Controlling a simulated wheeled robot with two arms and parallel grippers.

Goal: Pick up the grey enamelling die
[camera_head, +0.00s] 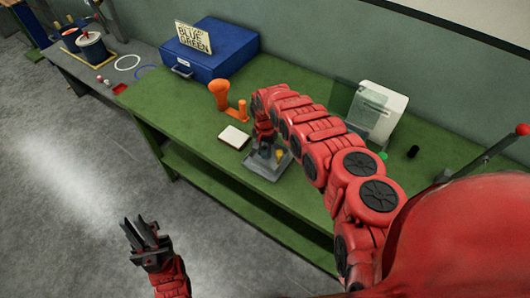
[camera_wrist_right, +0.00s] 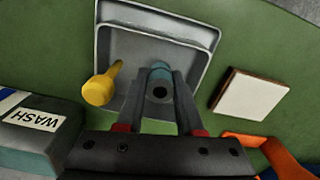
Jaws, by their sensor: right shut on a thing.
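Whether the die touches the tray I cannot tell. In the head view my right gripper (camera_head: 264,147) is above the tray (camera_head: 258,168) on the green bench, and the die is not clearly visible. My left gripper (camera_head: 148,246) is open and empty, above the floor in front of the bench.
A yellow-headed tool (camera_wrist_right: 98,90) lies in the tray beside the right gripper. A white square tile (camera_head: 235,137) and an orange stand (camera_head: 222,97) are close by. A blue case (camera_head: 215,55) stands further back.

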